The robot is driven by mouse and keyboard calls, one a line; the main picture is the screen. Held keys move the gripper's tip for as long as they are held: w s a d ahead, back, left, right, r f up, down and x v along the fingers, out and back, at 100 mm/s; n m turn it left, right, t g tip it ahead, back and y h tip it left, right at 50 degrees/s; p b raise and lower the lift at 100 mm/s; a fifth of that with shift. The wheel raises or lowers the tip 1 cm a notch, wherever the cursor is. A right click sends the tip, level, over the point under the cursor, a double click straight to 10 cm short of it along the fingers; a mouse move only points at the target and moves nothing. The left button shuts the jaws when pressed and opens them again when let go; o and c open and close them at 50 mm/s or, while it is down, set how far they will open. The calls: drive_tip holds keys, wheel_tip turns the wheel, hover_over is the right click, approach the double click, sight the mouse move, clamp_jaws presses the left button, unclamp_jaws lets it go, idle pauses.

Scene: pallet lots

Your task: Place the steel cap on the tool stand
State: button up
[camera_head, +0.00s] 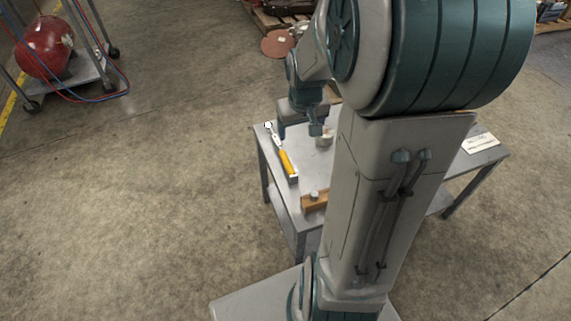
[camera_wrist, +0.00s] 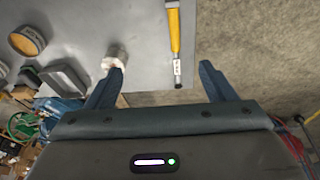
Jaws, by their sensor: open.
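A small silver-topped cylinder with a pale lower part (camera_wrist: 115,57), perhaps the steel cap, stands on the grey table in the wrist view. My gripper (camera_head: 299,132) is open and empty above the far part of the table. In the wrist view its fingers (camera_wrist: 164,80) are spread, and the cylinder appears by the left fingertip. A wooden block (camera_head: 313,203) with a silver knob on top, perhaps the tool stand, sits at the near edge, partly behind my arm.
A yellow-handled tool (camera_head: 286,161) lies along the table's left edge. A white card (camera_head: 481,142) lies at the right. A cart with a red tank (camera_head: 46,46) stands far left; open floor lies between.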

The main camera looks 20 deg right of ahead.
drive_tip(key=s+a+r+n+g+y, duration=0.1)
drive_tip(key=s+a+r, duration=0.3)
drive_tip(key=s+a, duration=0.7)
drive_tip(key=s, duration=0.2)
drive_tip(key=shift+s, duration=0.35)
drive_tip(key=shift+r, duration=0.1)
